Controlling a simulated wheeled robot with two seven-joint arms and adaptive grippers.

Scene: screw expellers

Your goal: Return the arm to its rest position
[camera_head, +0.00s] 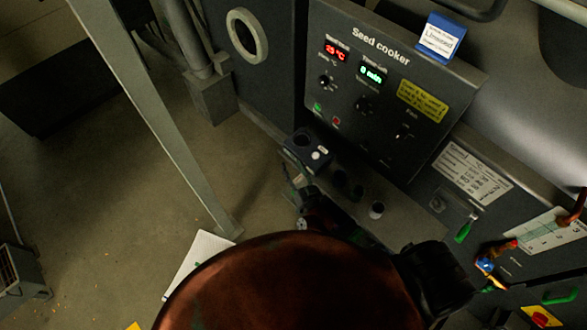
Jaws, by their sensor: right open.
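My right gripper (297,182) is small and dark in the middle of the head view, in front of the lower part of the seed cooker's panel. It is open, and I see nothing held in it. A large copper-brown rounded shape (290,285) fills the bottom centre, very close to the camera, and hides what lies behind it. My left gripper is not in view.
The seed cooker panel (335,90) has red and green displays, knobs and buttons. A dark box (306,152) stands beside its ledge. A slanted grey beam (150,100) crosses the left. Open floor (100,220) lies left. White paper (200,258) lies there.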

